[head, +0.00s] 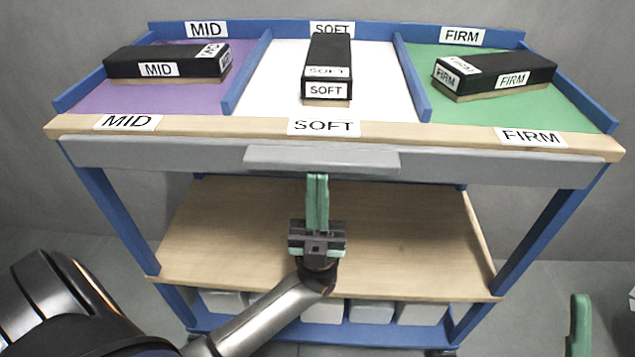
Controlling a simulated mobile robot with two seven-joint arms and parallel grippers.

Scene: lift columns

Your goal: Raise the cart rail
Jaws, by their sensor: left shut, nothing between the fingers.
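The cart rail (470,168) is a grey bar along the front of the cart, just below the wooden front edge. A lighter grey plate (322,159) juts from its middle. My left gripper (318,180) is shut and empty, its green fingers pointing up. Its tips are right at the underside of the plate; I cannot tell if they touch it. Only one green finger of my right gripper (580,318) shows at the bottom right.
The cart top has purple, white and green bays with black blocks labelled MID (160,66), SOFT (328,65) and FIRM (490,75). Blue legs (110,215) flank a wooden lower shelf (400,235). Several white bins (421,312) stand below it.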

